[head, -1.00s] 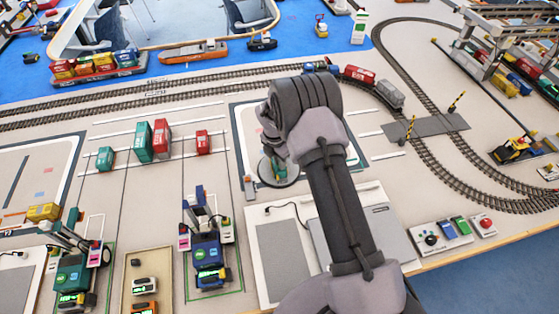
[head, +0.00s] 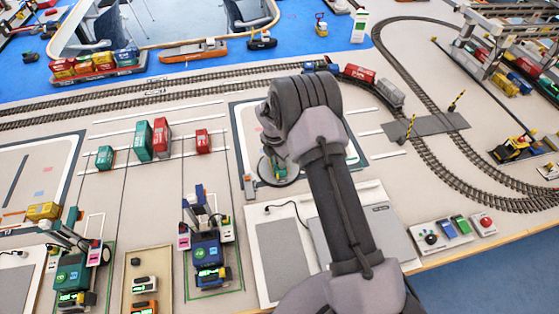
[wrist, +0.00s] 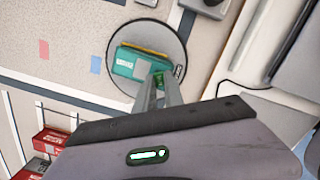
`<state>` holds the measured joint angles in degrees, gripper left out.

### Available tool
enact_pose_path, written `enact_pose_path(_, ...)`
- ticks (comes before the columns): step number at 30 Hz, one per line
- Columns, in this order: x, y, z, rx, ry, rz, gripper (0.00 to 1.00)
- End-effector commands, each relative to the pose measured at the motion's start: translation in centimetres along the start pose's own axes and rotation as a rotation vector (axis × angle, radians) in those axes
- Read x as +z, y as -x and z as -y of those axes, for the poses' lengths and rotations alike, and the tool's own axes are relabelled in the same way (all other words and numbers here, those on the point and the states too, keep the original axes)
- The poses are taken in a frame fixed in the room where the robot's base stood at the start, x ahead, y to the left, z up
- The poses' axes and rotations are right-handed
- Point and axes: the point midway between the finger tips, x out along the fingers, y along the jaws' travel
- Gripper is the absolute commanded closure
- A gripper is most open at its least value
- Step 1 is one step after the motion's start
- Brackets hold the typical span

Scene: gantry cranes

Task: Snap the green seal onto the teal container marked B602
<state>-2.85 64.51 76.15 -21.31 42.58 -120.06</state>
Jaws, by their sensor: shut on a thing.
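A teal container (wrist: 138,62) with a yellow edge along its far side lies on a round grey disc (wrist: 123,88) in the wrist view. It carries a white label, too small to read. In the head view it is mostly hidden by my arm. My gripper (wrist: 158,88) reaches over the near right part of the container, with its fingers shut on a small green seal (wrist: 158,77). The seal is at the container's near right end; I cannot tell whether it touches it. My fingers are hidden in the head view.
Teal and red containers (head: 160,138) stand on the marked strip to the left. A blue crane vehicle (head: 207,250) stands at front left. A grey laptop-like panel (head: 375,225) lies near my arm. Railway tracks (head: 150,95) run behind.

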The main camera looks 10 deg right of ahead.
Motion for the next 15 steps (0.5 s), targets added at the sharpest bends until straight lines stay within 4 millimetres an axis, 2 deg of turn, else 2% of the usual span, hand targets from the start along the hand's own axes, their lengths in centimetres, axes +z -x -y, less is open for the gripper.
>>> enact_pose_path(15,-0.04,-0.32,0.00,0.000,0.000,0.000,1.00)
